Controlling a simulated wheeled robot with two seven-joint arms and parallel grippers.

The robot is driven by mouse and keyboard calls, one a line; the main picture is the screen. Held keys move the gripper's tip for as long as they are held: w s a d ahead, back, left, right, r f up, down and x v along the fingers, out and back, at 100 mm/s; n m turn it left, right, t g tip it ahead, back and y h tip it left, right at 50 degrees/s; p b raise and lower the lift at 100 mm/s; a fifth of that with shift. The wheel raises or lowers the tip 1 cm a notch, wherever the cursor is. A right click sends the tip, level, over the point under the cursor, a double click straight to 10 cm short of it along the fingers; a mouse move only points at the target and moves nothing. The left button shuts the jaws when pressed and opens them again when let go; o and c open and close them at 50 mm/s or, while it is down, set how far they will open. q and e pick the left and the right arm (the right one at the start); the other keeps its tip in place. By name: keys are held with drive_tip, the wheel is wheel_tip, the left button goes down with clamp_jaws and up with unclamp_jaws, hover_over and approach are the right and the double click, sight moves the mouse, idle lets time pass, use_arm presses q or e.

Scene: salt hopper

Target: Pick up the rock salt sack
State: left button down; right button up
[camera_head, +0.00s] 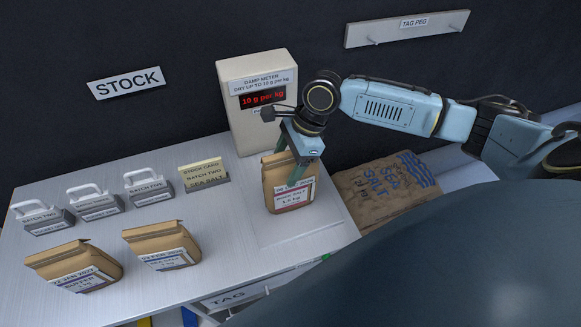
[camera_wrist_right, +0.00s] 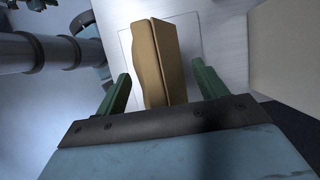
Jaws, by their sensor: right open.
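The rock salt sack (camera_head: 291,192) is a brown paper bag with a white and red label, standing upright on the plate in front of the damp meter. My right gripper (camera_head: 290,168) comes down over it from above. In the right wrist view the sack (camera_wrist_right: 154,60) stands between the two green fingers of the open right gripper (camera_wrist_right: 160,85), with a gap on each side. My left gripper is not in view.
The damp meter (camera_head: 240,115) stands close behind and reads 10 g per kg. A large sea salt sack (camera_head: 385,187) lies right of the bench.

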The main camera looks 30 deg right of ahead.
clamp_jaws()
drive_tip(key=shift+w+r, duration=0.15)
drive_tip(key=shift+r, duration=0.05)
idle(0.4)
